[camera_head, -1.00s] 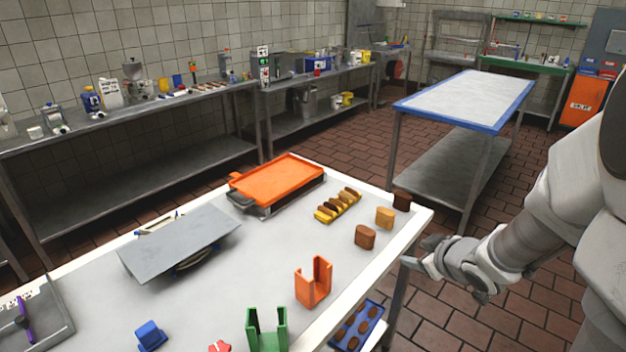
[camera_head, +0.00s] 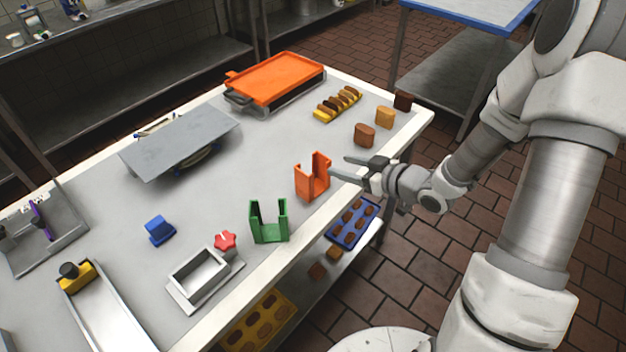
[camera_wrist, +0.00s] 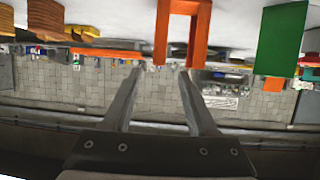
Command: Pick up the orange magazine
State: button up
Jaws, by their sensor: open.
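The orange magazine (camera_head: 312,180) is a U-shaped upright holder standing on the table near its front right edge. My gripper (camera_head: 340,168) is open and empty just to the right of it, with its fingers pointing toward it. In the wrist view, which appears upside down, the orange magazine (camera_wrist: 182,28) is at the top middle, beyond my open fingertips (camera_wrist: 160,72). Whether a fingertip touches the magazine I cannot tell.
A green magazine (camera_head: 268,222) stands to the left of the orange one. Brown block (camera_head: 365,134) and tan block (camera_head: 385,117) stand behind my gripper. An orange-lidded tray (camera_head: 275,80) is at the back. A blue tray (camera_head: 354,222) lies on the lower shelf.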

aim_at(316, 157)
jog(key=x, duration=0.8)
jog(key=shift+w+r, duration=0.1)
jog(key=shift+w, duration=0.15)
grip_shut()
dwell(1.1)
